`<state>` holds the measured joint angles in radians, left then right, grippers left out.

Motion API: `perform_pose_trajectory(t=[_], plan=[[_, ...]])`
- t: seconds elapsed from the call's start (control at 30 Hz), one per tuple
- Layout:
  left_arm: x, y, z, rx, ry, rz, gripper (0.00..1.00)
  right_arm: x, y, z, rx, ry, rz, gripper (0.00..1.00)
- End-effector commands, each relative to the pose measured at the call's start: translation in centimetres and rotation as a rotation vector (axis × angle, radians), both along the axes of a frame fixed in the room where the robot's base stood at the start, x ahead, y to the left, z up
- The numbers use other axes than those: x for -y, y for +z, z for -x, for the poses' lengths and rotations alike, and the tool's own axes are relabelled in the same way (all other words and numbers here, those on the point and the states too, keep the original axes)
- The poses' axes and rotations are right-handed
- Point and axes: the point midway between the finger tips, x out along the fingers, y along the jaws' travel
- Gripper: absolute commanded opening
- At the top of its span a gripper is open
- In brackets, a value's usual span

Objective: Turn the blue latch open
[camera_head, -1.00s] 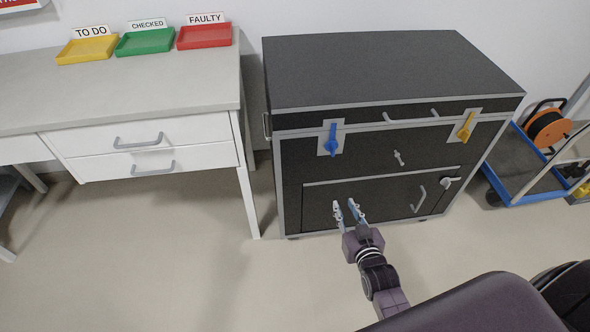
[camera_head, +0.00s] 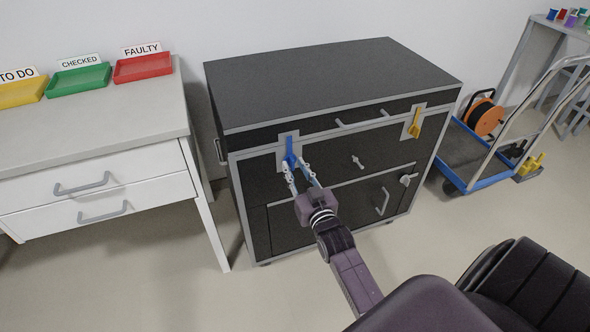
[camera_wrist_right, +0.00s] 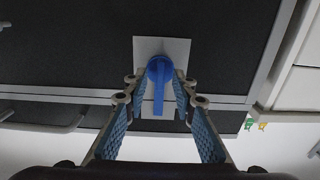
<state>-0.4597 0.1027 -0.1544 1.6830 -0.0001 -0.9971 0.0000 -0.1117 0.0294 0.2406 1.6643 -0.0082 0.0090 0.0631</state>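The blue latch (camera_head: 290,152) sits on a pale plate at the upper left of the black case's front. In the head view its handle stands about upright. In the right wrist view the blue latch (camera_wrist_right: 159,84) lies between the two fingers, with dark or pale gaps beside it. My right gripper (camera_head: 301,172) is open in front of the latch, its fingertips close to it; it also shows in the right wrist view (camera_wrist_right: 158,92). The fingertips hide the latch's lower end in the head view. My left gripper is not in view.
The black case (camera_head: 330,80) also has a yellow latch (camera_head: 414,124) and several grey handles. A white desk (camera_head: 110,130) with yellow, green and red trays stands at left. A blue cart (camera_head: 470,165) stands at right. The floor in front is clear.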

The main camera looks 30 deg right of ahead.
Motion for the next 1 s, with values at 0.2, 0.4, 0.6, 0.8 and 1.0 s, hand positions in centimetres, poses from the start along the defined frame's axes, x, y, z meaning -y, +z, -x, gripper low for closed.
perform_pose_trajectory(t=[0.2, 0.4, 0.6, 0.8, 1.0], plan=[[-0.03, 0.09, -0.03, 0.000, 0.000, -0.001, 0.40, 0.00, -0.02, -0.10, -0.001, 0.000, 0.000, 0.25], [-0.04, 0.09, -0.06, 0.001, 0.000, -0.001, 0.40, 0.00, -0.03, -0.08, -0.001, 0.000, 0.000, 0.07], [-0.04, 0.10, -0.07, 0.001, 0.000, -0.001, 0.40, 0.00, -0.03, -0.07, -0.001, 0.000, 0.000, 0.00], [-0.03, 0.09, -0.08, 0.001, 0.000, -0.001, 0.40, -0.02, -0.04, -0.07, -0.001, 0.000, 0.000, 0.00], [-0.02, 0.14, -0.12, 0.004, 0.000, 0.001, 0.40, 0.23, -0.01, -0.07, -0.004, 0.000, 0.013, 0.00]])
